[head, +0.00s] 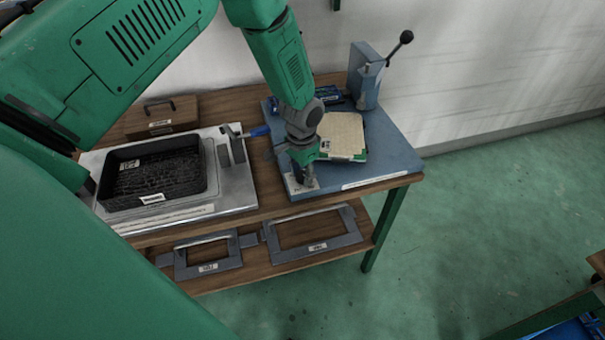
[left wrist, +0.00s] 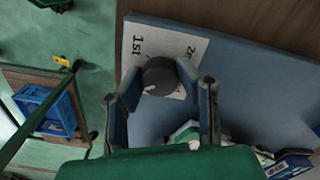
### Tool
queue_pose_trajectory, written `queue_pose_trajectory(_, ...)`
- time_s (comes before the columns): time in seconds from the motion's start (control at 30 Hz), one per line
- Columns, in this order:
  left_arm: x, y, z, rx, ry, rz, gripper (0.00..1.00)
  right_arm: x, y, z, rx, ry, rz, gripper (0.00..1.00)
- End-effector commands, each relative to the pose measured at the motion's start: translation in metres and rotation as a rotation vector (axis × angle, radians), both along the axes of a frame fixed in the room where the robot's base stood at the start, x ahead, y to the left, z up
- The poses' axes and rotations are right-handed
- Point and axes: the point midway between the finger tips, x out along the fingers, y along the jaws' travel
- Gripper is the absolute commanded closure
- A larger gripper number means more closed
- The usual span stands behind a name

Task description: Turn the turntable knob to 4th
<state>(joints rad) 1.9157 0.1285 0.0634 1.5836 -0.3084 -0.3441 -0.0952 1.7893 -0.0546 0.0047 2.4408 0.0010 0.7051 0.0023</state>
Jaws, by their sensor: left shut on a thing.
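The turntable knob (left wrist: 160,76) is a dark round knob on a white label plate (left wrist: 137,45) printed "1st" and "2n…"; the rest of the lettering is hidden. A small pale mark shows on the knob's lower left side. My left gripper (head: 304,184) reaches down to the front left corner of the blue base plate (head: 385,165), where the knob is mostly hidden in the head view. In the left wrist view my left gripper (left wrist: 163,92) has its two fingers on either side of the knob, shut on it. My right gripper is not in view.
A beige-topped square piece (head: 343,134) lies on the blue plate behind the gripper. A lever press (head: 367,75) stands at the back right. A black tray (head: 152,203) sits on a metal panel to the left. Grey frames (head: 318,249) lie on the lower shelf.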

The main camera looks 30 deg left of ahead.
Motion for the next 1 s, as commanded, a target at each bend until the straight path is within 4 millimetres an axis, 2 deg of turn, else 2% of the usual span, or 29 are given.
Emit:
queue_pose_trajectory(0.1,0.005,0.001,0.003,0.001,-0.013,0.0,0.99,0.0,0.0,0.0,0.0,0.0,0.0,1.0)
queue_pose_trajectory(0.13,0.005,0.001,0.003,0.001,-0.013,0.001,0.64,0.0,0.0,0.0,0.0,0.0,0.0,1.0)
queue_pose_trajectory(0.17,0.005,0.001,0.003,0.001,-0.014,0.001,0.53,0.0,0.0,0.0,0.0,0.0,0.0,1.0)
queue_pose_trajectory(0.2,0.005,0.001,0.003,0.001,-0.013,0.001,0.5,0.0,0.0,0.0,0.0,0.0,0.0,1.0)
queue_pose_trajectory(0.57,0.002,0.0,0.006,0.001,-0.005,0.001,0.5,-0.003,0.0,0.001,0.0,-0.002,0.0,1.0)
queue_pose_trajectory(0.67,0.003,0.0,0.018,0.0,-0.006,0.001,0.5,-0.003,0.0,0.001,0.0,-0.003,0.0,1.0)
queue_pose_trajectory(1.0,0.004,0.001,0.088,0.001,-0.009,0.002,0.5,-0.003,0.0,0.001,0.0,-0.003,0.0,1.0)
